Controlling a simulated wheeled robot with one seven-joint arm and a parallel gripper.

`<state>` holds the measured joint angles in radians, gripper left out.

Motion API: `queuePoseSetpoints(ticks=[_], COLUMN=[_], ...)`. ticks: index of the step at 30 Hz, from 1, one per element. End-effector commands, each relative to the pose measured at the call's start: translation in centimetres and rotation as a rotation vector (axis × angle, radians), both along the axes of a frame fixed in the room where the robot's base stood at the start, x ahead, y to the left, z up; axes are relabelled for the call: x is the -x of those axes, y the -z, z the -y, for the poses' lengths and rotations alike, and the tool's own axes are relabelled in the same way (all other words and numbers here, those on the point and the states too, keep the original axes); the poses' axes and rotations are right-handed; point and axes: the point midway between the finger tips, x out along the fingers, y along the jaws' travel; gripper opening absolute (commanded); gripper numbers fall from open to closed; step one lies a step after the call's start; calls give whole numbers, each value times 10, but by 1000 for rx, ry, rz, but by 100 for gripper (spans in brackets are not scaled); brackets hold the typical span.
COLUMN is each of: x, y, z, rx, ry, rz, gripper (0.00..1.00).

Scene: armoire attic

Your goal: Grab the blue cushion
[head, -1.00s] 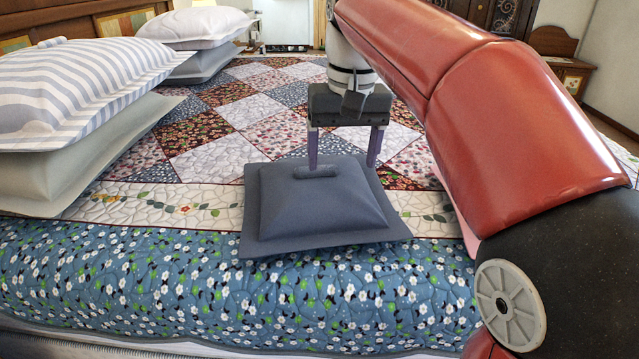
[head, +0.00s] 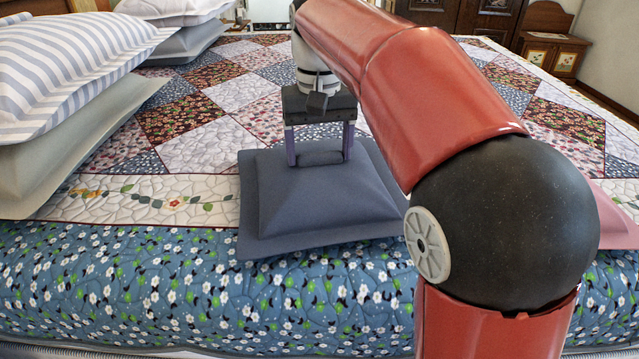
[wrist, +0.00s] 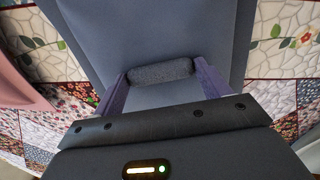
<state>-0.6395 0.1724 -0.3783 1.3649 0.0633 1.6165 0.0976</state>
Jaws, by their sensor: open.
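The blue cushion (head: 318,205) is a dark slate-blue square pad lying on the bed near its front edge. In the wrist view the handle (wrist: 160,73) lies between the open fingertips, and the cushion (wrist: 150,30) fills the middle. I cannot tell whether the fingers touch the handle.
Striped and grey pillows (head: 62,75) are stacked on the bed at the left, with more pillows (head: 172,12) behind. A pink item (head: 612,215) lies right of the cushion, partly hidden by my arm. The patchwork quilt (head: 185,125) beyond the cushion is clear.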

Motion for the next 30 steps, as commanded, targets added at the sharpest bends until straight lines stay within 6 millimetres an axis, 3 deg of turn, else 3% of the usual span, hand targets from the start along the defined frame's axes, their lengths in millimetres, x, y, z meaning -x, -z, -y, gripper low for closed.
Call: queuePoseSetpoints(ticks=[4, 18, 26, 30], x=[0, 0, -1, -1], y=[-1, -1, -4, -22], z=[0, 0, 0, 1], rx=[0, 0, -1, -1], ry=[0, 1, 1, 2], rz=[1, 1, 3, 5], gripper=[74, 13, 11, 11])
